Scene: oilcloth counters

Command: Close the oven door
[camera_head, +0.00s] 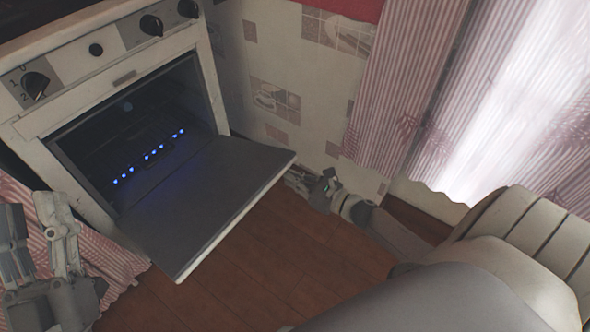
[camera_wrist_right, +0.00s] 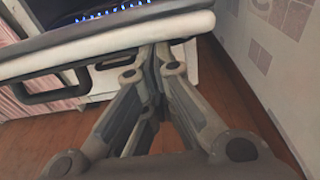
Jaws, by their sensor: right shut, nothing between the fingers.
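The oven door (camera_head: 215,185) is folded down, with its dark inner face up and the lit oven cavity (camera_head: 130,125) exposed. In the right wrist view, the door's pale edge (camera_wrist_right: 110,47) crosses the upper part, with a dark handle (camera_wrist_right: 55,93) below it at the left. My right gripper (camera_head: 297,180) is shut and empty at the door's right outer corner, its tips partly hidden by the door. In the wrist view its fingertips (camera_wrist_right: 155,58) are at the door's edge; contact is unclear. My left gripper (camera_head: 38,225) is open and empty at lower left.
The oven's control panel has several black knobs (camera_head: 151,25). A tiled wall (camera_head: 290,80) and pink striped curtains (camera_head: 405,90) stand to the right. Striped cloth (camera_head: 95,250) hangs left of the door. The wooden floor (camera_head: 290,260) in front is clear.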

